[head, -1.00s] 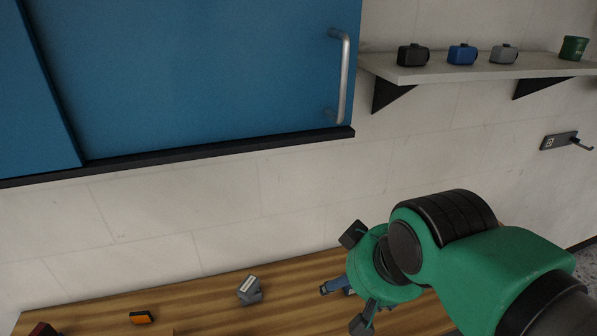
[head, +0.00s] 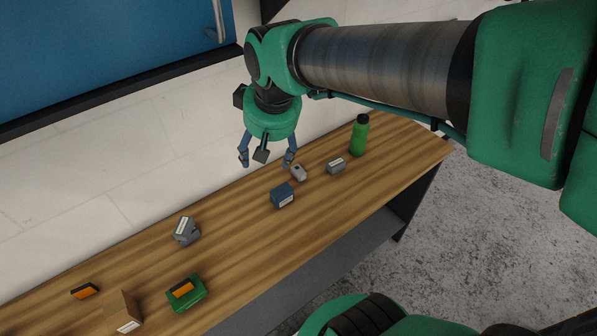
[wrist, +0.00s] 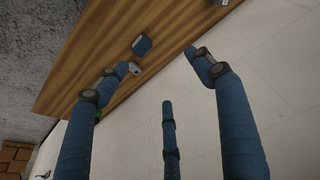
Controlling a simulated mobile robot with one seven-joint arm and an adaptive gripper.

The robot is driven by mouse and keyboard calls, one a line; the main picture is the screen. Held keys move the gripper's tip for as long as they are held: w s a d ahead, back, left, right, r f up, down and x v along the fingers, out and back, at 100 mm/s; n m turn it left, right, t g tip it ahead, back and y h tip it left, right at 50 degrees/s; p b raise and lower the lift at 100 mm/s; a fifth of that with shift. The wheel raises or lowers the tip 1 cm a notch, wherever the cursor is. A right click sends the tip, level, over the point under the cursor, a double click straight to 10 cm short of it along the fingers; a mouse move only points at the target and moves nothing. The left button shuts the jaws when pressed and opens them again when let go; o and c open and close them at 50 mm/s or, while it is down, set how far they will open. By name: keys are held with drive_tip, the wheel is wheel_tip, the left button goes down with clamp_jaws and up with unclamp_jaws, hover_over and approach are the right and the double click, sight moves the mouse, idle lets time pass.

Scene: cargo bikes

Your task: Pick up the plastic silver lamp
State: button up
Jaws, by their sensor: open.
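A small rounded silver-grey object (head: 299,173), which looks like the silver lamp, lies on the wooden table, near its wall side. My gripper (head: 266,159) is open and empty, with its blue fingers pointing down. In the head view its tips appear just left of the lamp; their height above the table is hard to judge. In the wrist view the lamp (wrist: 124,69) shows beside the left fingertip, partly hidden by it. The open fingers (wrist: 150,72) do not visibly hold anything.
On the wooden table (head: 240,235), a blue box (head: 282,196) and a grey box (head: 336,166) lie close to the lamp. A green bottle (head: 359,136) stands farther right. A grey item (head: 187,231), a green box (head: 186,294) and a cardboard box (head: 122,312) are leftward.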

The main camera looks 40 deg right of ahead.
drive_tip(key=w+d+f+g+p, duration=0.1)
drive_tip(key=w+d+f, duration=0.2)
drive_tip(key=w+d, duration=0.35)
drive_tip(key=g+p, duration=0.3)
drive_tip(key=p, duration=0.1)
hover_over(301, 169)
wheel_tip(301, 169, down, 21)
drive_tip(key=shift+w+r+m+y, duration=0.1)
drive_tip(key=shift+r+m+y, duration=0.05)
drive_tip(key=shift+m+y, duration=0.2)
drive_tip(key=shift+f+b, duration=0.4)
drive_tip(key=shift+f, duration=3.9)
drive_tip(key=shift+f, duration=0.15)
drive_tip(key=shift+f, duration=2.45)
